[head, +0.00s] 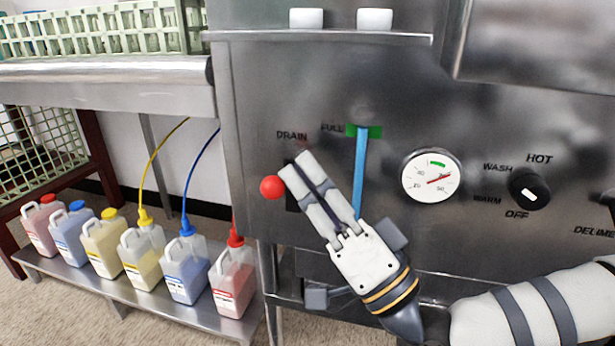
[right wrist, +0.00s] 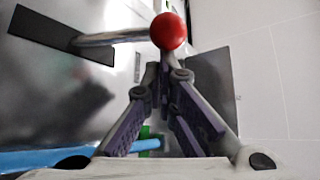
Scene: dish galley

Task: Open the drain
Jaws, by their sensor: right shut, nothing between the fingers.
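The drain lever has a red ball knob (head: 271,187) below the DRAIN label on the steel machine front. The knob also shows in the right wrist view (right wrist: 169,31), on a metal rod (right wrist: 115,38) that comes out of a dark slot plate (right wrist: 60,35). My right gripper (head: 294,166) is shut and empty, its fingertips just right of the knob in the head view. In the right wrist view the knob sits right beyond the tips; I cannot tell whether they touch. The gripper hides part of the slot in the head view. My left gripper is not in view.
A blue level tube (head: 360,170) reaches the green FULL mark. A dial gauge (head: 431,176) and a black WASH/OFF/HOT knob (head: 529,190) are to the right. Several chemical jugs (head: 185,268) stand on a low shelf at left. A steel counter (head: 110,85) bears green racks.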

